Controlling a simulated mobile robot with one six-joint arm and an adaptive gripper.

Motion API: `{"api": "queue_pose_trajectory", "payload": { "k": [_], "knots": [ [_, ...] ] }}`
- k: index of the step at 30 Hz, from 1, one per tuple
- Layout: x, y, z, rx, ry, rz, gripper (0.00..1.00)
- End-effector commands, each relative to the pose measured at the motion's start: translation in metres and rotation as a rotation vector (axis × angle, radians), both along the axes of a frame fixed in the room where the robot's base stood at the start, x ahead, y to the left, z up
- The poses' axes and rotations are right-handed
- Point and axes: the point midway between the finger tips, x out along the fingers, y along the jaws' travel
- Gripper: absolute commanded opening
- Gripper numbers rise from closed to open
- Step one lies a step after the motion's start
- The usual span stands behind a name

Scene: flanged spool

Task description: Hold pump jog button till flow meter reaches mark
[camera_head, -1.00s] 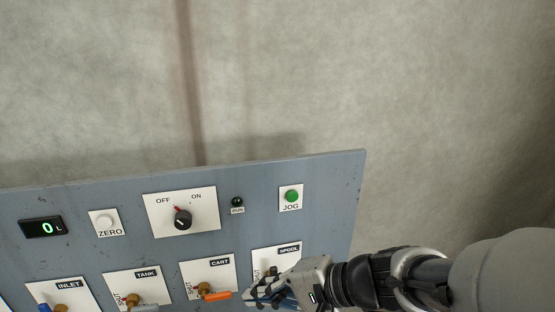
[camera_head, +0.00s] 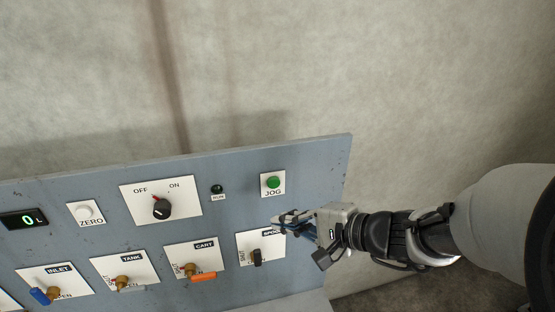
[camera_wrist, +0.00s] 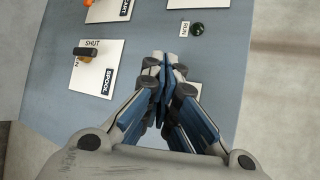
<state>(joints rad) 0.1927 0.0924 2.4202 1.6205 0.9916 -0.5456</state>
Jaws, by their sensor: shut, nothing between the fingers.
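The green JOG button (camera_head: 273,182) sits on a white plate at the panel's upper right. The flow meter (camera_head: 24,219) at the far left is a black display with a green 0 and an L. My gripper (camera_head: 277,220) is shut and empty, just below the JOG plate and over the top of the SPOOL plate. In the wrist view the closed fingers (camera_wrist: 163,62) point at the panel, and the JOG button is hidden behind them. Whether the fingertips touch the panel I cannot tell.
The panel carries a white ZERO button (camera_head: 84,212), an OFF/ON knob (camera_head: 162,208) with its red pointer toward OFF, and a dark RUN lamp (camera_head: 218,189). Valve levers line the lower row, including the black SPOOL lever (camera_head: 258,257) and orange CART lever (camera_head: 203,277).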

Motion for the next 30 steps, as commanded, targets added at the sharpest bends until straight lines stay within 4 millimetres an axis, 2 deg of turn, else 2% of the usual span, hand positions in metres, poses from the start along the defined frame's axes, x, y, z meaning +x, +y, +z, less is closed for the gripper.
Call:
{"api": "queue_pose_trajectory", "payload": {
  "k": [18, 30],
  "knots": [
    [0.071, 0.021, -0.001, -0.001, 0.000, 0.002, 0.00],
    [0.081, 0.024, 0.000, 0.000, 0.001, 0.001, 0.00]
  ]
}}
